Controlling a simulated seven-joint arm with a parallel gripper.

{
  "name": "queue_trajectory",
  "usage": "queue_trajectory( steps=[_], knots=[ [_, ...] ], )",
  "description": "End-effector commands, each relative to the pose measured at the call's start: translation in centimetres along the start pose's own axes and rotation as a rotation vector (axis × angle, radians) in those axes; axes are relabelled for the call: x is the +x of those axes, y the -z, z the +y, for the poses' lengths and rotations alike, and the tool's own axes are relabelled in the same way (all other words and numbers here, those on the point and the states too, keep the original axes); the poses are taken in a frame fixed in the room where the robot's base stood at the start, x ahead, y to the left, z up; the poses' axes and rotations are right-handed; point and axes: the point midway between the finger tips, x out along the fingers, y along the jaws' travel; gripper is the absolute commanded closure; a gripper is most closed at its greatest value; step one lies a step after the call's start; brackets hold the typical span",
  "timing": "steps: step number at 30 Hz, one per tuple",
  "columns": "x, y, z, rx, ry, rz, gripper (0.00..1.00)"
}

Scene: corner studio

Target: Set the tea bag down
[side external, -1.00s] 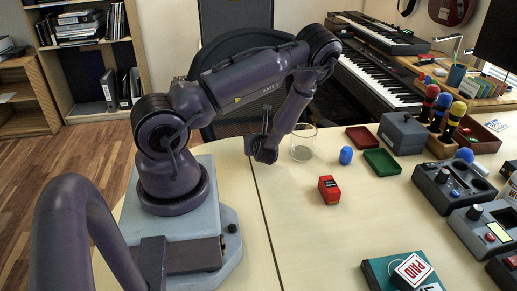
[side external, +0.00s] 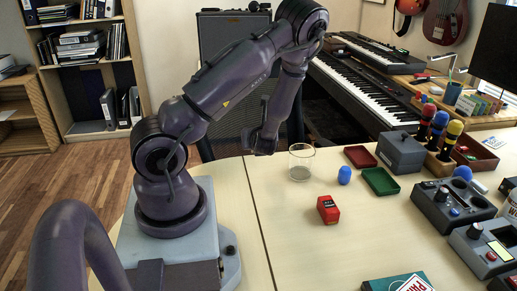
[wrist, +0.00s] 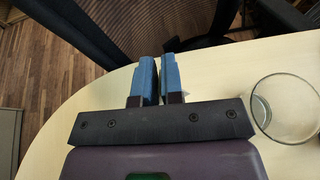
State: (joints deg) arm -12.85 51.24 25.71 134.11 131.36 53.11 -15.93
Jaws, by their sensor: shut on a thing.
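My gripper (side external: 258,143) hangs over the far edge of the pale table (side external: 225,185), left of a clear glass (side external: 301,164). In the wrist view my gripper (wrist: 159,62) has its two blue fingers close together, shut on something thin. The tea bag cannot be made out clearly; only a small whitish bit shows beside the right finger. The fingers point toward the table's far rounded edge.
The glass also stands at the right of the wrist view (wrist: 288,108). A red box (side external: 328,209), a blue object (side external: 344,175), a green tray (side external: 380,182) and a red tray (side external: 360,157) lie to the right. Control boxes (side external: 440,208) crowd the right edge.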

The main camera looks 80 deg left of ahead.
Motion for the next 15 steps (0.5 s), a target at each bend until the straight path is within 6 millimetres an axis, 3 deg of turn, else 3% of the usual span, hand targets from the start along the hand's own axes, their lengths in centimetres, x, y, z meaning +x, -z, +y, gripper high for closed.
queue_trajectory(
  steps=[11,15],
  knots=[
    [-0.8,-1.8,0.0,-0.002,0.000,-0.001,1.00],
    [-1.5,-3.6,0.0,-0.005,0.002,-0.001,1.00]
  ],
)
